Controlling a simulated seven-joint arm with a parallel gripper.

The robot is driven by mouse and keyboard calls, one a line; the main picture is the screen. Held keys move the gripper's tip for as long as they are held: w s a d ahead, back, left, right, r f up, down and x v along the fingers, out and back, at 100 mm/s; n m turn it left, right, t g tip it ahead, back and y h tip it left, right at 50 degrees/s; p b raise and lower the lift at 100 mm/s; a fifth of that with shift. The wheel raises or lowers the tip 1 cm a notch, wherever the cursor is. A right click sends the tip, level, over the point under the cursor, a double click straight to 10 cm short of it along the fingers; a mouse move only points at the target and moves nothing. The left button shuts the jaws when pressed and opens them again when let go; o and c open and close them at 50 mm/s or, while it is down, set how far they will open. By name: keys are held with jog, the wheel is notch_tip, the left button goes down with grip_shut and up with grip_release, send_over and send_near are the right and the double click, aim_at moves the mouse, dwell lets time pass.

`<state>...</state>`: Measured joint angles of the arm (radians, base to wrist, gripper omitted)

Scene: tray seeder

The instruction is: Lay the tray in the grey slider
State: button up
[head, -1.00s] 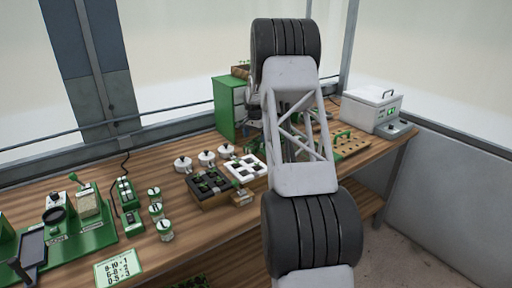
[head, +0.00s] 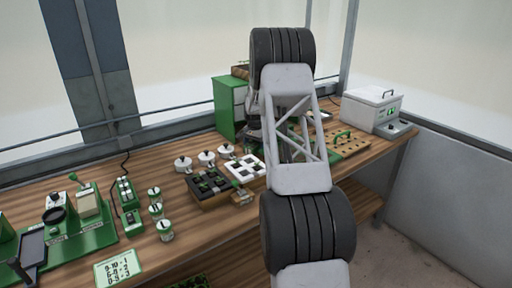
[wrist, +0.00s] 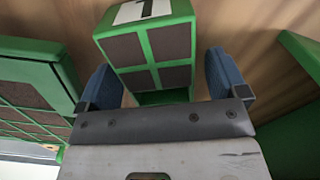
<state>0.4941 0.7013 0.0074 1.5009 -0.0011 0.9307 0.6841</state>
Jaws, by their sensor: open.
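In the wrist view, a green tray (wrist: 150,66) with several dark brown cells and a white label marked "1" lies between my fingers. My gripper (wrist: 165,84) is open, with one blue finger on each side of the tray. I cannot tell whether either finger touches it. In the head view my own arm hides the gripper and this tray. I cannot clearly make out the grey slider in either view.
A green celled block (wrist: 35,85) is close on the left of my gripper and a green panel (wrist: 295,100) on the right. On the bench (head: 90,200) are a green cabinet (head: 228,108), a white box (head: 372,108), a dark celled tray (head: 200,199) and several jars.

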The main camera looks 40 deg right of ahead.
dwell(0.5)
jog(key=c, duration=1.2)
jog(key=shift+o, duration=0.2)
jog(key=shift+r, duration=0.15)
notch_tip(320, 180, up, 7)
jog(key=shift+f, duration=0.2)
jog(key=s, duration=1.8)
